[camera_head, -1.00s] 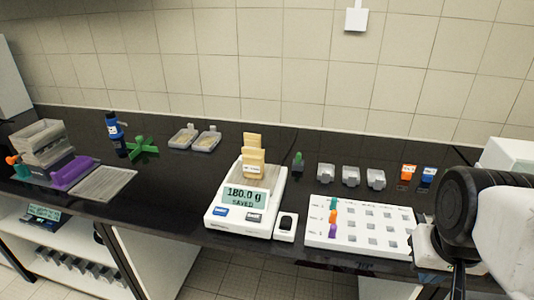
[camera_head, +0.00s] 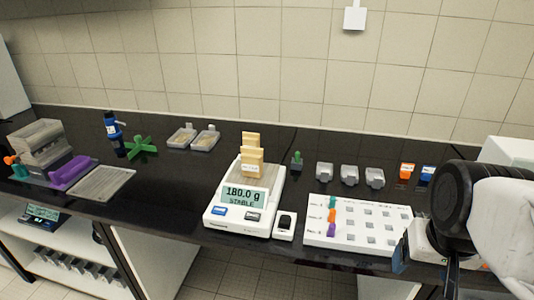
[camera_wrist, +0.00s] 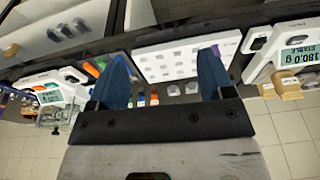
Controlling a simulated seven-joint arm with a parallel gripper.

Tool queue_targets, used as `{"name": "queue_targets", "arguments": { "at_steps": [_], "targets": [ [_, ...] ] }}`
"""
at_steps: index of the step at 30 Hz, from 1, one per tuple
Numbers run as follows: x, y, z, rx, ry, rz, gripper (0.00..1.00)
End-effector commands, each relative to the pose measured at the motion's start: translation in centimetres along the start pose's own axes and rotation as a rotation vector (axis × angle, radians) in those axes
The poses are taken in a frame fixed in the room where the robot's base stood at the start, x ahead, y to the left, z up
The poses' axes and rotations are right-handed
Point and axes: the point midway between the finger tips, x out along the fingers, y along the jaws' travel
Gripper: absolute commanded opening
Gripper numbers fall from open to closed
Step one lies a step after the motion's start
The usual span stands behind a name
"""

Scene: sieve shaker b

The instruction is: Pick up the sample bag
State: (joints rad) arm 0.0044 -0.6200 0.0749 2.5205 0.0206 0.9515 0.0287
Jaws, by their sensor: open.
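A tan sample bag (camera_head: 252,162) with a small white label stands upright on the pan of the white scale (camera_head: 236,222), whose display reads 180.0 g STABLE. In the wrist view tan pieces (camera_wrist: 287,88) show beside the scale display at the right edge. My gripper (camera_wrist: 162,78) is open, with its two blue fingers apart and nothing between them. In the head view, my arm is at the far right, well away from the bag, and the fingers are mostly hidden.
A white board with square slots (camera_head: 357,224) lies between the scale and my arm. A small black-topped device (camera_head: 285,225) touches the scale's right side. Grey containers (camera_head: 349,175) and a green stamp-like piece (camera_head: 296,161) stand behind. A purple-and-grey fixture (camera_head: 70,172) is at left.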

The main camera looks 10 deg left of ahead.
Motion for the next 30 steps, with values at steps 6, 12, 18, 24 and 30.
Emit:
{"name": "queue_targets", "arguments": {
  "at_steps": [6, 12, 18, 24, 30],
  "targets": [
    [0.7, -2.2, -2.0, 0.093, -0.074, -0.091, 0.74],
    [1.7, -5.6, -4.8, 0.23, -0.186, -0.216, 0.74],
    [2.6, -9.3, -7.9, 0.374, -0.312, -0.34, 0.74],
    [3.8, -13.1, -11.2, 0.516, -0.446, -0.455, 0.74],
    [5.0, -16.9, -14.7, 0.656, -0.587, -0.563, 0.74]
  ]
}}
